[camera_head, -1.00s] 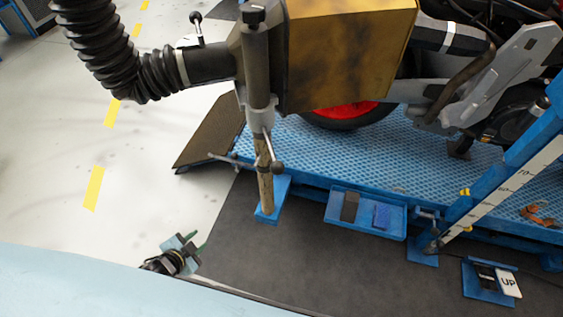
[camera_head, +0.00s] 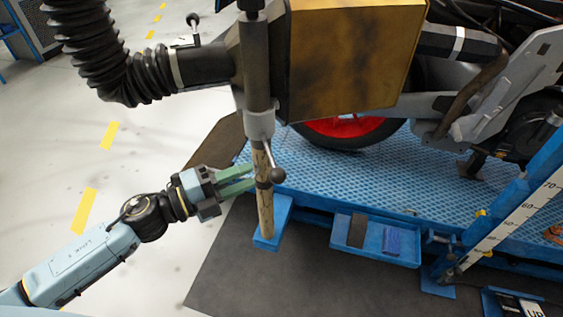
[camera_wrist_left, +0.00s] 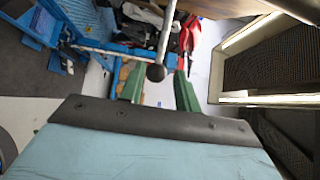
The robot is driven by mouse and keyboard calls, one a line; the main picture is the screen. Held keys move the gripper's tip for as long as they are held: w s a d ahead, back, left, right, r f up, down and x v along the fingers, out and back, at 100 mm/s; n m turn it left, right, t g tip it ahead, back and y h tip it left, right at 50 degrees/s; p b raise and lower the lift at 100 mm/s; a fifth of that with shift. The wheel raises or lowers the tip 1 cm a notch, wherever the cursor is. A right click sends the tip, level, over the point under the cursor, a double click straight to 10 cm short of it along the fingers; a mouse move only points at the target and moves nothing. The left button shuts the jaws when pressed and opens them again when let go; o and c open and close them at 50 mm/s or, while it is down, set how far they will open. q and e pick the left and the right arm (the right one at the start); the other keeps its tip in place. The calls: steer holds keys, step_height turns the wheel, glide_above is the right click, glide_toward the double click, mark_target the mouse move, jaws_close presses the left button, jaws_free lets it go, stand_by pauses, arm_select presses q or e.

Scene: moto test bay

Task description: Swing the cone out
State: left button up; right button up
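The cone is a boxy, yellow-brown hood (camera_head: 345,60) in front of the motorcycle's rear wheel, joined to a black ribbed hose (camera_head: 105,65). It hangs beside an upright post (camera_head: 257,70). A lever with a black ball knob (camera_head: 277,175) hangs from the post's collar. My left gripper (camera_head: 252,178) has its green fingers apart, reaching to the post just left of the knob. In the left wrist view the knob (camera_wrist_left: 156,72) appears between the open fingers (camera_wrist_left: 158,92); contact cannot be told. My right gripper is not in view.
The blue lift platform (camera_head: 330,175) carries the motorcycle (camera_head: 490,110). A blue tray (camera_head: 375,240) and a marked scale bar (camera_head: 515,210) stand along its near side. A second small lever (camera_head: 193,20) sits on the hose joint.

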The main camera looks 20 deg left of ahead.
arm_select(q)
steer(key=x, duration=0.9)
steer(key=shift+w, duration=0.2)
steer(key=shift+d, duration=0.15)
steer(key=shift+c, duration=0.4)
jaws_close()
